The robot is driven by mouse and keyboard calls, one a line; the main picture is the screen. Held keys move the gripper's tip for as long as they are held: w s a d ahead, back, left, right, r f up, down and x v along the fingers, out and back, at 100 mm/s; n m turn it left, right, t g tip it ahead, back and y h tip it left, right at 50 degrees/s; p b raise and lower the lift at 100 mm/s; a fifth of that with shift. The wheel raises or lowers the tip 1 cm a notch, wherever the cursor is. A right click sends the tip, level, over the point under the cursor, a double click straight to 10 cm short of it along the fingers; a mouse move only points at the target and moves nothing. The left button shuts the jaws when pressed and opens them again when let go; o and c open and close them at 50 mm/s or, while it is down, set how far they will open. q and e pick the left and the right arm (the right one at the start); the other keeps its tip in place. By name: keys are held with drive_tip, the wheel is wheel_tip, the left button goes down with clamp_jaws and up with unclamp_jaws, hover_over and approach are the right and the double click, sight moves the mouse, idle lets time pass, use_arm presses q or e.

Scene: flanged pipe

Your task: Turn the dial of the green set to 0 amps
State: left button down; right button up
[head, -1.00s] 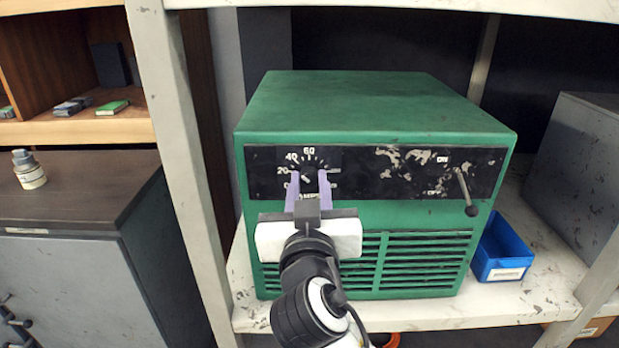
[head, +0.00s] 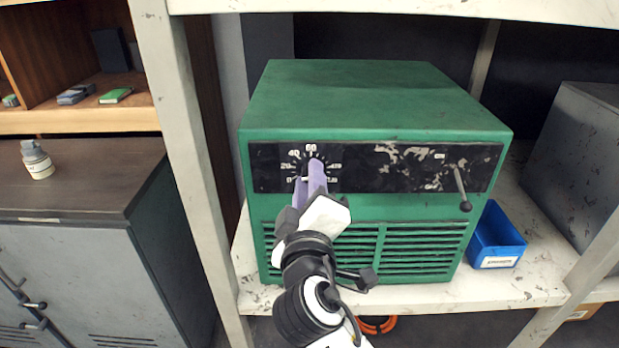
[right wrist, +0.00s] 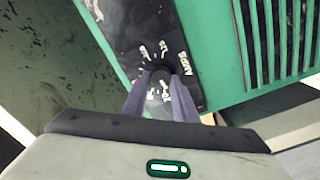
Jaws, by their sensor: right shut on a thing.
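The green set (head: 370,105) stands on a shelf. Its black front panel carries the amps dial (head: 296,156) at the left, with a white scale marked 20, 40, 60 and upward. My right gripper (head: 310,178) is at the dial with its purple fingers, rolled to a slant. In the right wrist view the fingers (right wrist: 160,88) are closed on either side of the dark dial knob (right wrist: 160,74). The fingers hide much of the knob, so I cannot read its exact setting. My left gripper is not in view.
An on/off lever (head: 461,188) sticks out at the panel's right. A blue bin (head: 496,241) and a grey box (head: 580,150) stand right of the set. A pale shelf post (head: 180,150) rises at the left, and an upper shelf board crosses above.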

drive_tip(key=shift+n, duration=1.6)
drive_tip(key=o, duration=1)
drive_tip(key=shift+o, duration=0.2)
